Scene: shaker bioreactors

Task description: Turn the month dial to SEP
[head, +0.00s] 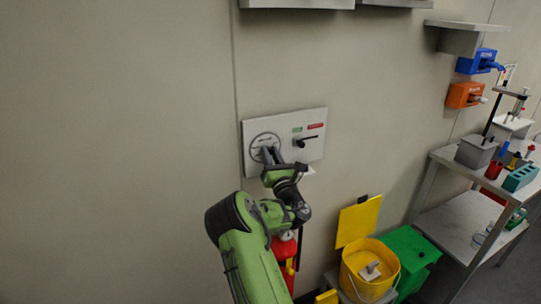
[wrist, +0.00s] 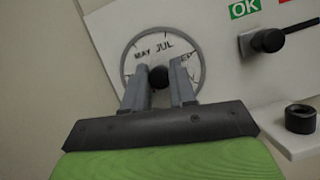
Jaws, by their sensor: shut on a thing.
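The month dial (wrist: 146,40) is a round grey-rimmed disc on a white wall panel (head: 316,150). In the wrist view MAY and JUL read along its top, SEP shows partly at the upper right, and a letter shows at the right edge. The lower part is hidden by my gripper. In the head view the dial (head: 257,142) is on the panel's left side. My gripper (wrist: 160,77) is shut on the dark knob (wrist: 159,76) at the dial's centre, with one finger on each side. The dial's pointer or index mark cannot be made out.
A black lever handle (wrist: 264,42) with a green OK label (wrist: 244,8) is on the panel right of the dial. A black ring-shaped part (wrist: 300,118) sits on a small ledge lower right. A yellow bucket (head: 368,272) and a shelf (head: 464,212) stand to the right.

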